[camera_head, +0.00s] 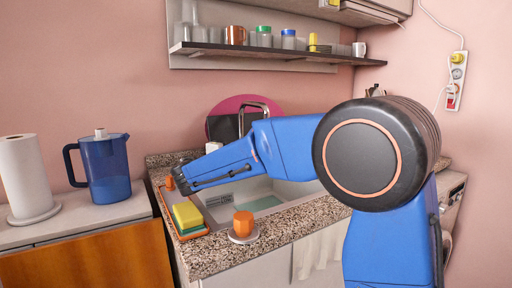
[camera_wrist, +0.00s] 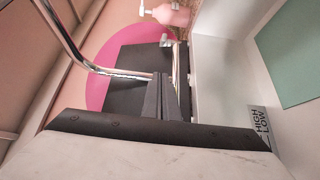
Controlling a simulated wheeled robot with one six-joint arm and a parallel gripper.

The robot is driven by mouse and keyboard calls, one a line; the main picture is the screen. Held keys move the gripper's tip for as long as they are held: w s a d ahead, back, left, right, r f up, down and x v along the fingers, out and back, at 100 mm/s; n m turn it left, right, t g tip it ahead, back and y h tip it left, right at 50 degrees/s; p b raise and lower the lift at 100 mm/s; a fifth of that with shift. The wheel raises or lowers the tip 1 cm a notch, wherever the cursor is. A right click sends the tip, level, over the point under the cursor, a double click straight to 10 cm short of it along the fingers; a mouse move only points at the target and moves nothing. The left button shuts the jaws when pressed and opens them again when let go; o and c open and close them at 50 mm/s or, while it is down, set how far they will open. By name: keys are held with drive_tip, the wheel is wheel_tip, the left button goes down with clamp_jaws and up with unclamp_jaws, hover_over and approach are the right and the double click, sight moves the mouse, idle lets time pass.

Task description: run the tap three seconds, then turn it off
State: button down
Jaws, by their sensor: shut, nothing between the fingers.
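The chrome tap (camera_head: 262,106) rises behind the sink as a curved pipe, with its lower part hidden behind my arm. Its pipe (camera_wrist: 72,45) also crosses the upper left of the wrist view. I see no running water, but much of the basin is hidden. My gripper (camera_head: 178,178) is over the left end of the sink counter, beside a small orange piece (camera_head: 169,183). In the wrist view its fingers (camera_wrist: 165,98) are together and empty. An orange knob (camera_head: 243,222) stands on a round base at the counter's front edge. I cannot tell which part works the tap.
The sink (camera_head: 225,211) has a HIGH/LOW label (camera_wrist: 260,128) on its wall and a pale green area (camera_wrist: 290,55) inside. Sponges (camera_head: 187,215) lie at the counter's left. A blue jug (camera_head: 107,170) and paper roll (camera_head: 24,175) stand left. A shelf (camera_head: 215,48) hangs above.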

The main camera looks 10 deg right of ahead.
drive_tip(key=x, duration=1)
drive_tip(key=shift+w+a, duration=0.25)
drive_tip(key=shift+w, duration=0.1)
drive_tip(key=shift+s+d, duration=0.45)
drive_tip(key=shift+d, duration=0.4)
drive_tip(key=shift+s+d, duration=0.45)
drive_tip(key=shift+d, duration=0.4)
drive_tip(key=shift+d+t, duration=0.1)
drive_tip(key=shift+t, duration=0.2)
